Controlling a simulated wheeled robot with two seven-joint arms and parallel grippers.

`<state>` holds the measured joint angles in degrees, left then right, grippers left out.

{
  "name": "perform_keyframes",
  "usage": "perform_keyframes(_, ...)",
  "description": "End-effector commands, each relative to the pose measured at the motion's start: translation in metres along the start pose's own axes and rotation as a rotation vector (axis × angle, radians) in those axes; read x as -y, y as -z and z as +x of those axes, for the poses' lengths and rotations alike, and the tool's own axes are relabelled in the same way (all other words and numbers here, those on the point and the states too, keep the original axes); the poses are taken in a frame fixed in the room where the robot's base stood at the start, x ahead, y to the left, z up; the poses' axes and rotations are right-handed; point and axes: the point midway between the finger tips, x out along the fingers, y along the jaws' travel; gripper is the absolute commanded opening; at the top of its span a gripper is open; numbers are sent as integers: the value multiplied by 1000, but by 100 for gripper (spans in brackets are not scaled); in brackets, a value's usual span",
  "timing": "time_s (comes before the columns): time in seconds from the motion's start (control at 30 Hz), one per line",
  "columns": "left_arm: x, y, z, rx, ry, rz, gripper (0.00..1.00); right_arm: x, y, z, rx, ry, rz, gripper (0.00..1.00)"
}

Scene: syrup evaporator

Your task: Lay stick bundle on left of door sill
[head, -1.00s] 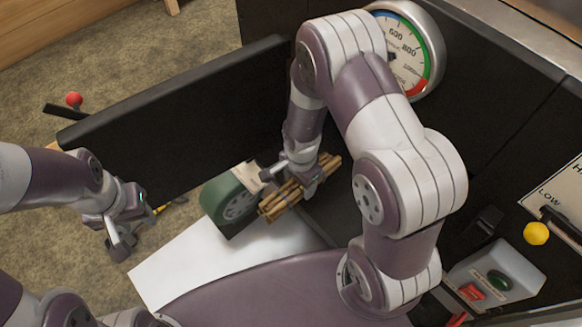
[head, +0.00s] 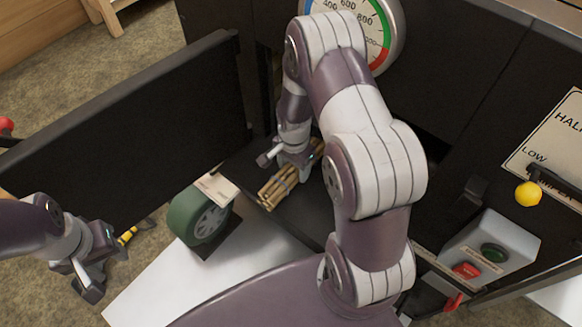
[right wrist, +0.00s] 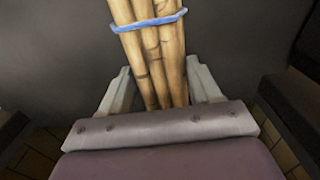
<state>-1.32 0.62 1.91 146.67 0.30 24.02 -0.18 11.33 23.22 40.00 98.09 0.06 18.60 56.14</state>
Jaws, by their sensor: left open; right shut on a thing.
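The stick bundle (head: 277,188) is several tan sticks tied with a band, which shows blue in the right wrist view (right wrist: 150,24). My right gripper (head: 296,164) is shut on the bundle; in the right wrist view its fingers (right wrist: 163,95) flank the sticks. The bundle is over the dark door sill (head: 305,215), in front of the firebox opening; I cannot tell whether it touches the sill. My right arm hides the sill's right part. My left gripper (head: 103,262) is open and empty at the lower left, away from the bundle.
The black door (head: 120,115) stands open on the left. A green wheel-like object (head: 197,217) with a pale tag stands left of the bundle. A gauge (head: 378,30) is above; a control box (head: 492,255) and a yellow knob (head: 528,193) are at the right.

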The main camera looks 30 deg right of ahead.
Motion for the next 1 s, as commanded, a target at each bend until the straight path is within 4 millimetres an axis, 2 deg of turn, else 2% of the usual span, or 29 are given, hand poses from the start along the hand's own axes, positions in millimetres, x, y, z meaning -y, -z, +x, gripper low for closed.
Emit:
perform_keyframes(0.07,0,0,0,0,0,0,43,0,0,0,0,1,0,27)
perform_keyframes(0.1,0,0,0,0,0,0,43,0,0,0,0,1,0,72)
perform_keyframes(0.17,0,0,0,0,0,0,43,0,0,0,0,1,0,92)
perform_keyframes(0.47,0,0,-1,0,0,0,43,0,0,-3,0,1,0,92)
perform_keyframes(0.8,0,2,-20,0,0,0,43,1,0,-67,-2,3,0,92)
perform_keyframes(1.0,0,2,-21,0,0,0,43,0,0,-77,0,0,0,92)
